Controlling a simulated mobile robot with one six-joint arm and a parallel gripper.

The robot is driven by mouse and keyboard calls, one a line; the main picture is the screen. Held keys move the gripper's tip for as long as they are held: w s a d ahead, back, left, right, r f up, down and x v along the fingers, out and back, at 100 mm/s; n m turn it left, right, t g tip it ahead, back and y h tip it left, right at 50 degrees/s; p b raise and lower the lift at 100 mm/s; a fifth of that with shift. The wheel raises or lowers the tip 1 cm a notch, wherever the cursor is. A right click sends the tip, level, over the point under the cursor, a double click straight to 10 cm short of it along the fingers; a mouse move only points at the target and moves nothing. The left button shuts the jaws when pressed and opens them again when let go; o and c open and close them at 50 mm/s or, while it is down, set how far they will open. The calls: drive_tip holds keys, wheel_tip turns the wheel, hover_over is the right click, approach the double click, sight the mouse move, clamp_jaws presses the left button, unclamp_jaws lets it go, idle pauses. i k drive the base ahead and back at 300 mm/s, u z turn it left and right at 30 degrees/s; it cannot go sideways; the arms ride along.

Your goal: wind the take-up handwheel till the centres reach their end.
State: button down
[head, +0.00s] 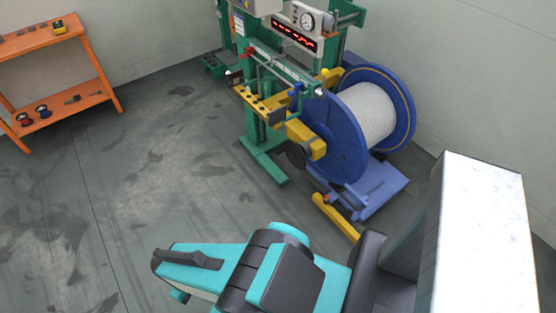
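The take-up stand is at the upper middle right in the head view. It carries a blue reel (336,140) wound with pale strand (368,113). The centres at the reel's hub cannot be made out. My teal and black arm lies across the bottom of the view, well short of the stand. My gripper's fingers do not show.
A green frame (262,160) with a yellow perforated bar (262,105) stands left of the reel. A panel with a dial and red digits (295,35) is above. A yellow bar (335,217) lies at floor level before the reel. An orange shelf (95,92) stands far left. Floor between is clear.

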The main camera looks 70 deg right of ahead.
sight(297, 155)
drive_tip(key=u, duration=0.05)
drive_tip(key=i, duration=1)
drive_tip(key=z, duration=0.05)
